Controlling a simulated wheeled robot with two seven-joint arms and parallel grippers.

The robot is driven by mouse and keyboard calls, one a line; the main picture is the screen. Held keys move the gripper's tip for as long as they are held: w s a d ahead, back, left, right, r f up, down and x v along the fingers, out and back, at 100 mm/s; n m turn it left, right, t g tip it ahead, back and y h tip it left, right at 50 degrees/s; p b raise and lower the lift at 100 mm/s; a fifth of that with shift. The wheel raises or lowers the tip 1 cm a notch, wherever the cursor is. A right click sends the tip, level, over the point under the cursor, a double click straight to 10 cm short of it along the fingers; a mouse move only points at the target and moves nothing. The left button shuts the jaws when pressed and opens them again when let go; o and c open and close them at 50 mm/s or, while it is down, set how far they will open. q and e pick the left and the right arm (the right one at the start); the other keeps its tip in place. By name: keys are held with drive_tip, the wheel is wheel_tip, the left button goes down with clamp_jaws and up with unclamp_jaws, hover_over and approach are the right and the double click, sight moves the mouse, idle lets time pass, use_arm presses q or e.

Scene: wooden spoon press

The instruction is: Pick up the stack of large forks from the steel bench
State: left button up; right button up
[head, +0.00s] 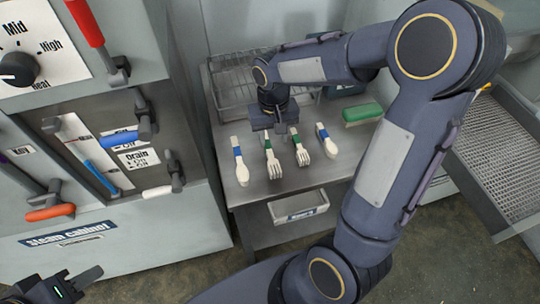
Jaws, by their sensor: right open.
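Two fork stacks with green bands lie on the steel bench (330,172): a left one (271,162) and a right one (301,153), tines toward the front. I cannot tell which holds the large forks. Blue-banded spoons lie on either side, at the left (241,170) and the right (328,146). My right gripper (276,129) is open, pointing down at the handle ends of the two fork stacks. It partly hides that area, and I see nothing held in it. My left gripper (82,281) is at the bottom left, away from the bench, cut by the frame edge.
A wire basket (228,85) stands at the bench's back left. A green-topped brush (362,112) lies at the back right. The steam cabinet (150,235) with levers borders the left side. A perforated tray (500,150) is at the right. The bench front is clear.

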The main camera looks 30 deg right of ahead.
sight(270, 153)
drive_tip(key=f, duration=0.6)
drive_tip(key=shift+w+a+f, duration=0.1)
drive_tip(key=shift+a, duration=0.3)
drive_tip(key=shift+c, duration=0.4)
clamp_jaws()
